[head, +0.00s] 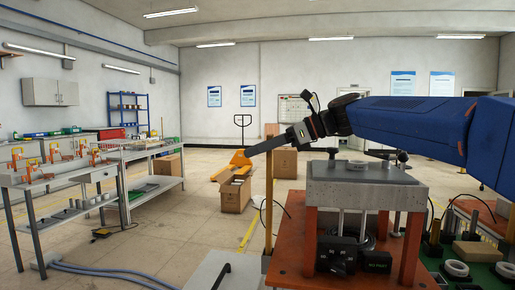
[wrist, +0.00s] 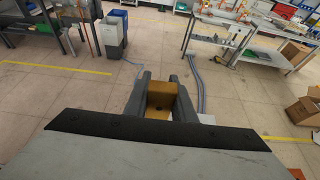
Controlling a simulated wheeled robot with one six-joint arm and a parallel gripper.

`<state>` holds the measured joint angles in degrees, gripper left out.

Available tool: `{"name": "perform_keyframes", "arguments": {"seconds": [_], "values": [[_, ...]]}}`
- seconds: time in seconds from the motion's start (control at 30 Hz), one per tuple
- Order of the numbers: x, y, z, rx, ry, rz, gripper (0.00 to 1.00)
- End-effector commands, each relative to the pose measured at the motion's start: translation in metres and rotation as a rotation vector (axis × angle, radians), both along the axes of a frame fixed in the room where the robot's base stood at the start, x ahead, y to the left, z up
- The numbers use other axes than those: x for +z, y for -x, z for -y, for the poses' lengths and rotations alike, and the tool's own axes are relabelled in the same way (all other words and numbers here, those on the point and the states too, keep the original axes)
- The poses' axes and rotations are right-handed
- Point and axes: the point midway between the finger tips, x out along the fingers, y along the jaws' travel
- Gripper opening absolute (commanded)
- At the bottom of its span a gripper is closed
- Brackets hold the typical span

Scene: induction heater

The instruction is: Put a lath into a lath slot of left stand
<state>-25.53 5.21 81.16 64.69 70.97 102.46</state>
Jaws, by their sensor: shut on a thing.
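My gripper (head: 262,147) reaches out to the left at the end of my blue arm in the head view. It is shut on a thin, upright wooden lath (head: 269,200), which hangs down from the fingers. In the wrist view the lath's yellow-brown end (wrist: 161,98) sits between the two grey fingers of my gripper (wrist: 162,108). The lath's lower end comes down near the orange-red bench, and I cannot tell whether it touches anything. I cannot make out which thing is the left stand, and no lath slot is clear in either view.
An orange-red bench (head: 290,268) carries a heavy grey block (head: 365,185) on red legs, close under my arm. A grey workbench with orange clamps (head: 60,172) stands at the left. Cardboard boxes (head: 237,193) stand on the floor behind. Open tiled floor lies between.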

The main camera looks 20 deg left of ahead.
Motion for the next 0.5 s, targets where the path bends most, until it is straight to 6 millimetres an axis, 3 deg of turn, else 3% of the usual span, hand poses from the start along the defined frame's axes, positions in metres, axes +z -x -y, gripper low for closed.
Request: {"name": "perform_keyframes", "arguments": {"seconds": [0.17, 0.2, 0.27, 0.5], "values": [[0.0002, 0.0, -0.0001, 0.0, 0.0, 0.0, 0.0], [0.0002, 0.0, -0.0001, 0.0, 0.0, 0.0, 0.28], [0.0002, -0.0001, -0.0001, 0.0, 0.0, 0.0, 0.42], [0.0, -0.0001, -0.0001, 0.0, 0.0, -0.001, 0.45]]}}
